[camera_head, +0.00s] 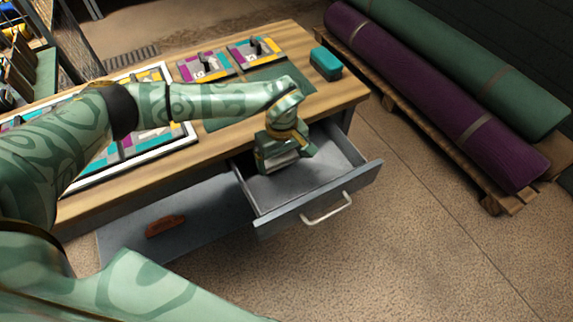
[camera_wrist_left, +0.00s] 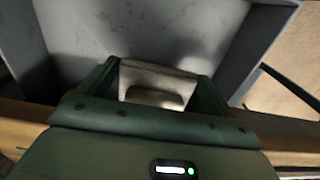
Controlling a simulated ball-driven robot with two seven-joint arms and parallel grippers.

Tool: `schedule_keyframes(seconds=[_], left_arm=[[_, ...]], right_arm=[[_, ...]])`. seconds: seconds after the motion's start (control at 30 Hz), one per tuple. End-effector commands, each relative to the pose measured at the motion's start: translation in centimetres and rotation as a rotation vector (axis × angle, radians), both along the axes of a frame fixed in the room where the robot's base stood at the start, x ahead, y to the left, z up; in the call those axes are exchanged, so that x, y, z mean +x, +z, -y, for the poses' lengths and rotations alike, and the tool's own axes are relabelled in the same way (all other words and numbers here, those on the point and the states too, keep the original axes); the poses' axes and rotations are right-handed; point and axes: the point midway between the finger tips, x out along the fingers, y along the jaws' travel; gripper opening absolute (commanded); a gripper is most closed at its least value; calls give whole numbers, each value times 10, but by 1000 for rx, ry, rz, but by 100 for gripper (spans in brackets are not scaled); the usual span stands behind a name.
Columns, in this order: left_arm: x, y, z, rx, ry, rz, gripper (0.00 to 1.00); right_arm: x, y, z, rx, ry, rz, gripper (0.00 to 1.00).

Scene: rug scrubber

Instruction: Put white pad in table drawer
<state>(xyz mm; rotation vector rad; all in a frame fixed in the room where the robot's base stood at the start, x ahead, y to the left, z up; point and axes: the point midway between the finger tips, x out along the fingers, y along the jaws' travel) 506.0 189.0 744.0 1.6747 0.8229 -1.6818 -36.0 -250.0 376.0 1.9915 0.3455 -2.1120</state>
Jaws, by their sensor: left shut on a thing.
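The table drawer (camera_head: 328,182) is pulled open, with its handle (camera_head: 327,210) facing the lower right. My left gripper (camera_head: 284,162) reaches over the table edge and points down into the open drawer. It is shut on the white pad (camera_head: 283,162), which shows as a pale strip at the fingertips. In the left wrist view the white pad (camera_wrist_left: 155,84) sits between the two green fingers, above the grey drawer floor (camera_wrist_left: 120,25). I cannot tell whether the pad touches the drawer floor. My right gripper is not in view.
The wooden tabletop (camera_head: 345,93) holds a teal box (camera_head: 325,63), a green mat (camera_head: 245,95) and colourful panels with black-handled tools (camera_head: 205,67). A brown object (camera_head: 165,226) lies on the grey shelf below. Rolled rugs (camera_head: 440,95) lie on a pallet at the right. Floor beyond the drawer is clear.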

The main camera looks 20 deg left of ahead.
Motion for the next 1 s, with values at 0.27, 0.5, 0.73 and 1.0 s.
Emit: schedule_keyframes(seconds=[0.27, 0.5, 0.73, 1.0], left_arm=[[12, -23, 3, -1, 1, -5, 63], [11, -45, 2, -1, 0, -1, 63], [11, -45, 2, 0, 0, 0, 63], [11, -46, 2, 0, 0, 0, 100]], right_arm=[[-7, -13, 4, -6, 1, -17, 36], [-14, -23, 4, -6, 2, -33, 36], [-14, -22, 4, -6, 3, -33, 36], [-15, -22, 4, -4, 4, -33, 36]])
